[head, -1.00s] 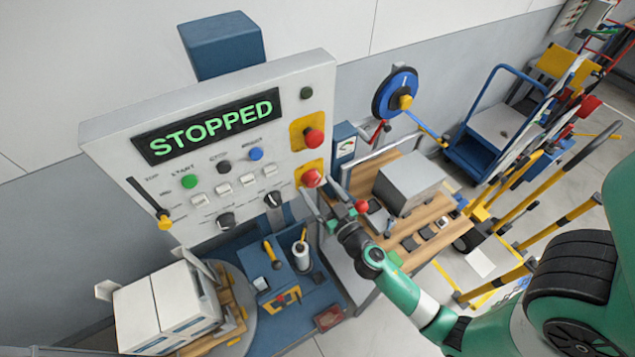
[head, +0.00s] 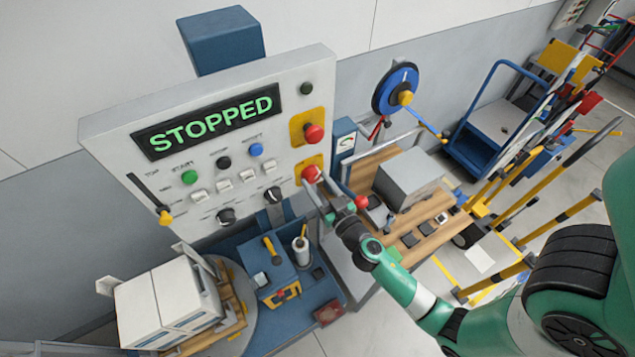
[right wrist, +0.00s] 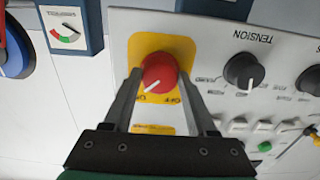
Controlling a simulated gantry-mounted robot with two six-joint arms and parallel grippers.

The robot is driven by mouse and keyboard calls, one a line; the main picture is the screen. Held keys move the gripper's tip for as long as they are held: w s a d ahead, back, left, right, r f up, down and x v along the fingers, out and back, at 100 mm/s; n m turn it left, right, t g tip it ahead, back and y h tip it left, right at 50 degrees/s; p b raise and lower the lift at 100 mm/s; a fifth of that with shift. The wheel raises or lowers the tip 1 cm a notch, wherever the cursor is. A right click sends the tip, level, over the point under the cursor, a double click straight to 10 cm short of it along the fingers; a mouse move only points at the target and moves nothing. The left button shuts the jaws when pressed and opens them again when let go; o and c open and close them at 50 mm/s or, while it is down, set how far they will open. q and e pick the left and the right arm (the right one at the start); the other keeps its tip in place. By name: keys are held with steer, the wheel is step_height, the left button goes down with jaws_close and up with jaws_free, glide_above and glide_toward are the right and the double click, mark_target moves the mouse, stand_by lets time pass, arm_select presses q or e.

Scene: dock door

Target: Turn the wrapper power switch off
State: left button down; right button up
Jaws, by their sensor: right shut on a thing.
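The wrapper power switch is a red rotary knob (head: 311,173) on a yellow plate at the lower right of the control panel (head: 110,135). In the right wrist view the red knob (right wrist: 159,72) has a white line pointing down-left, toward the left one of two small labels on its plate; the right label reads OFF, upside down. My right gripper (head: 313,186) reaches the knob from below right. In the right wrist view its two fingers (right wrist: 158,82) stand on either side of the knob, shut on it. My left gripper is not in view.
A red button (head: 314,133) on another yellow plate sits just above the knob. The panel display (head: 208,122) reads STOPPED in green. Black dials, including the tension dial (right wrist: 243,70), and white switches lie beside the knob. A wooden-topped bench (head: 430,240) stands right of the panel.

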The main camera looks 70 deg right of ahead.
steer(key=n, duration=0.3)
steer(key=shift+n+b, duration=0.3)
steer(key=shift+n, duration=0.1)
steer(key=n, duration=0.4)
steer(key=shift+n, duration=0.3)
steer(key=n, duration=0.4)
steer(key=shift+r, duration=0.1)
steer(key=n, duration=0.5)
steer(key=shift+n, duration=0.4)
steer(key=o, duration=1.4)
steer(key=shift+c, duration=0.2)
